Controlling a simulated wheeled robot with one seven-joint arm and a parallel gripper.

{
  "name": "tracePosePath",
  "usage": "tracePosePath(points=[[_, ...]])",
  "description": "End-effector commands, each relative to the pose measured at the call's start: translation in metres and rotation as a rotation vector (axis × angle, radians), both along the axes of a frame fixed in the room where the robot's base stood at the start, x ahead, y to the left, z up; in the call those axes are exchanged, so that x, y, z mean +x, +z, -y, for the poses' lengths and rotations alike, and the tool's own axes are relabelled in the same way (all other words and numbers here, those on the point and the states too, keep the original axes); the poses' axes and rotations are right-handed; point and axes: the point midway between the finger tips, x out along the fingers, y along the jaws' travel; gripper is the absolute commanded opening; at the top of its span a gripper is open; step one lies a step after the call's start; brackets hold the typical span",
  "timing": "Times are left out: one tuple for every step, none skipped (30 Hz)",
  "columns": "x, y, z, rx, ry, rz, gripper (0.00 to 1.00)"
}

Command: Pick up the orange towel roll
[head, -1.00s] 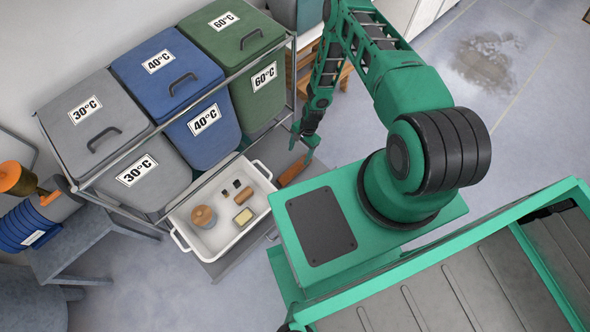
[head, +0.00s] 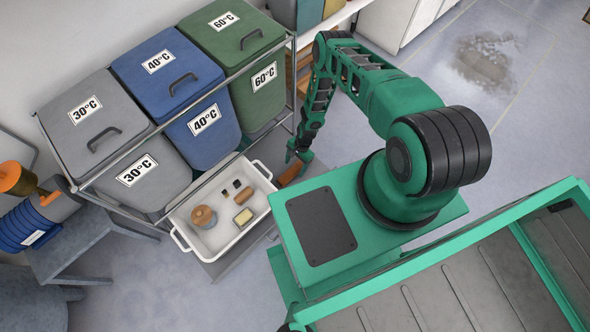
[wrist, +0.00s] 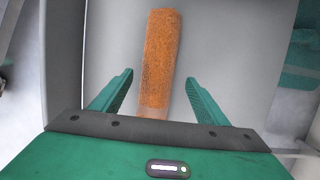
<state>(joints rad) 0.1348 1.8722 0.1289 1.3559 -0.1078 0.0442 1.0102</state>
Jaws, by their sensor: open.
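The orange towel roll (head: 290,173) lies on the grey low shelf board (head: 262,218), just right of the white tray. In the wrist view the orange towel roll (wrist: 161,62) runs lengthwise away from me, its near end between my fingers. My gripper (wrist: 158,82) is open, with one green finger on each side of the roll and gaps to both. In the head view my gripper (head: 298,157) is at the roll's far end, pointing down. The head view does not show the fingertips clearly.
The white tray (head: 178,222) holds a round lidded jar (head: 203,217), a yellow block (head: 243,217) and several small items. Grey, blue and green bins (head: 238,45) stand in a metal rack behind it.

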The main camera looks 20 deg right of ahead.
Motion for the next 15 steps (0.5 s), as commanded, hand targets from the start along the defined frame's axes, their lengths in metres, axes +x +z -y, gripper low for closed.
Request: tracePosePath(points=[[-0.0005, -0.0039, -0.0009, 0.0, 0.0, 0.0, 0.68], [-0.0009, -0.0054, -0.0013, 0.0, 0.0, 0.0, 0.68], [-0.0009, -0.0066, -0.0016, 0.0, 0.0, 0.0, 0.68], [-0.0007, -0.0072, -0.0017, 0.0, 0.0, 0.001, 0.68], [-0.0005, -0.0074, -0.0018, 0.0, 0.0, 0.001, 0.68], [-0.0004, -0.0075, -0.0019, 0.0, 0.0, 0.001, 0.68], [-0.0003, -0.0074, -0.0019, 0.0, 0.0, 0.001, 0.68], [-0.0004, -0.0073, -0.0019, 0.0, 0.0, 0.001, 0.68], [-0.0004, -0.0072, -0.0019, 0.0, 0.0, 0.001, 0.68], [-0.0004, -0.0072, -0.0019, 0.0, 0.0, 0.001, 0.68], [-0.0004, -0.0072, -0.0019, 0.0, 0.001, 0.001, 0.63], [-0.0004, -0.0071, -0.002, 0.0, 0.001, 0.001, 0.54], [-0.0004, -0.0071, -0.002, 0.0, 0.001, 0.001, 0.46], [-0.0004, -0.0071, -0.002, 0.0, 0.001, 0.001, 0.39], [-0.0004, -0.0071, -0.002, 0.0, 0.001, 0.001, 0.3]])
